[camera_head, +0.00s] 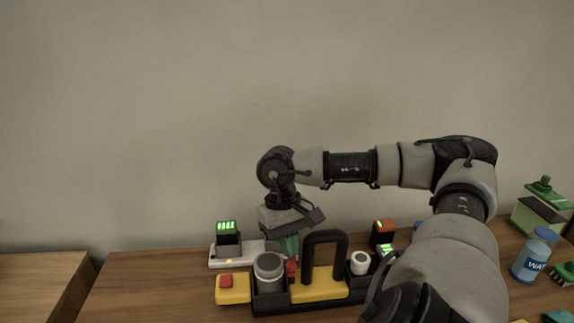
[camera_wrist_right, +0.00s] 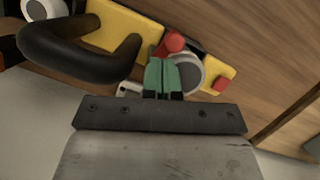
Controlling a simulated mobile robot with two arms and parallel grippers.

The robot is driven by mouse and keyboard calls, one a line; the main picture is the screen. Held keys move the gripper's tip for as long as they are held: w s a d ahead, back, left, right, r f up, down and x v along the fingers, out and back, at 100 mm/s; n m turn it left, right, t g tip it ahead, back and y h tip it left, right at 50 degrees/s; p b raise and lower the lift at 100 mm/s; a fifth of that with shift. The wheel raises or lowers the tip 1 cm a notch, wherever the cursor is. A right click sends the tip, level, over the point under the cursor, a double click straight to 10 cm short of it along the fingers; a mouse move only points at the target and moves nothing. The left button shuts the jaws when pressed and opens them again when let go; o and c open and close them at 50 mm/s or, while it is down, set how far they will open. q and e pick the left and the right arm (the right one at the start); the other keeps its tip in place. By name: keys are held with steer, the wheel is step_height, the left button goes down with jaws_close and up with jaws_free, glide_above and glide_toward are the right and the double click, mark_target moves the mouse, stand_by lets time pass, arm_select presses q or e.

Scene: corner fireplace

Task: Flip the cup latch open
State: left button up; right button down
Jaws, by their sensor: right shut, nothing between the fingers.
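A yellow-and-black caddy (camera_head: 235,289) stands on the wooden table. A grey round cup (camera_head: 268,265) sits in a black holder at its left; it also shows in the right wrist view (camera_wrist_right: 189,72). A red knob, likely the cup latch (camera_head: 292,268), is just right of the cup; it also shows in the right wrist view (camera_wrist_right: 174,42). My right gripper (camera_head: 291,248) points down over the cup's right side. Its green fingers (camera_wrist_right: 172,78) are together and empty, close to the red knob; contact cannot be told. My left gripper is out of view.
The caddy's black arched handle (camera_head: 325,240) rises right of the gripper. A white cylinder (camera_head: 360,262) stands farther right and a red button (camera_head: 226,281) at the left end. Behind are a charger with green lights (camera_head: 227,232) and an orange-topped block (camera_head: 383,232). A blue bottle (camera_head: 532,257) stands right.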

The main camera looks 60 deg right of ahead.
steer(key=shift+d, duration=0.25)
steer(key=shift+r, duration=0.1)
steer(key=p+v, duration=0.3)
steer(key=v, duration=0.7)
steer(key=shift+r, duration=0.35)
steer(key=shift+w, duration=0.15)
